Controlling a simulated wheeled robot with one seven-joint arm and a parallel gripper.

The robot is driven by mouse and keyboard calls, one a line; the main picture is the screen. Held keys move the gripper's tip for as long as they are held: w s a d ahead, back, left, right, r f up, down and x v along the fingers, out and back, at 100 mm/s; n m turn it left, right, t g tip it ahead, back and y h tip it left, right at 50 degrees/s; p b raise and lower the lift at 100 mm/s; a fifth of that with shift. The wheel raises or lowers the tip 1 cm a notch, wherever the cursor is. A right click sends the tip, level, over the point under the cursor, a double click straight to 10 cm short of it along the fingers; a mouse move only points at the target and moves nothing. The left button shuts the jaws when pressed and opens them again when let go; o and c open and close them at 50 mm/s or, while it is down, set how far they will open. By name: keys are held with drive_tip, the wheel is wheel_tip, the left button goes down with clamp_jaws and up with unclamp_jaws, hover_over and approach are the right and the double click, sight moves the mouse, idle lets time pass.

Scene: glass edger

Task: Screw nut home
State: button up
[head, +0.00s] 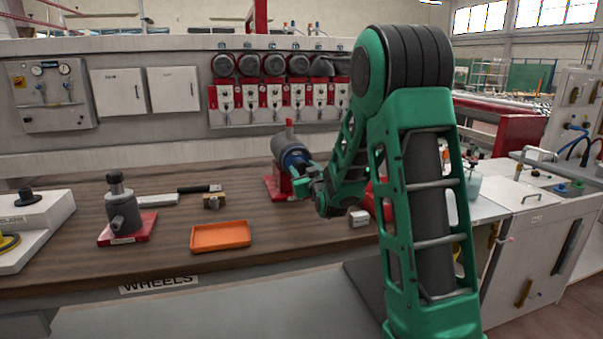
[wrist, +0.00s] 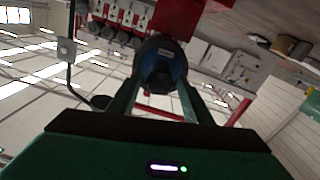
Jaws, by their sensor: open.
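A grey cylindrical unit with a blue band (head: 288,150) lies level on a red stand (head: 273,187) on the bench, its end towards my gripper. In the wrist view, a dark nut-like round end (wrist: 160,78) faces the camera, with the blue band (wrist: 178,62) behind it. My gripper (head: 303,182) is open at this end. In the wrist view its fingers (wrist: 161,92) reach forward on either side of the dark end. I cannot tell whether they touch it. The thread and any gap behind the nut are hidden.
An orange tray (head: 220,236) lies on the wooden bench (head: 165,260). A second grey unit on a red base (head: 122,218) stands at left. A small white block (head: 359,219) sits near my arm. Red motor units (head: 275,95) line the panel behind. Bench space between the tray and stand is clear.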

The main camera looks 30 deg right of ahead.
drive_tip(key=c, duration=1)
drive_tip(key=shift+o, duration=0.2)
drive_tip(key=m, duration=0.6)
drive_tip(key=shift+m, duration=0.4)
drive_tip(key=m, duration=0.6)
drive_tip(key=shift+m, duration=0.4)
drive_tip(key=m, duration=0.6)
drive_tip(key=shift+m, duration=0.3)
drive_tip(key=m, duration=0.3)
drive_tip(key=shift+w, duration=0.1)
drive_tip(key=m, duration=0.4)
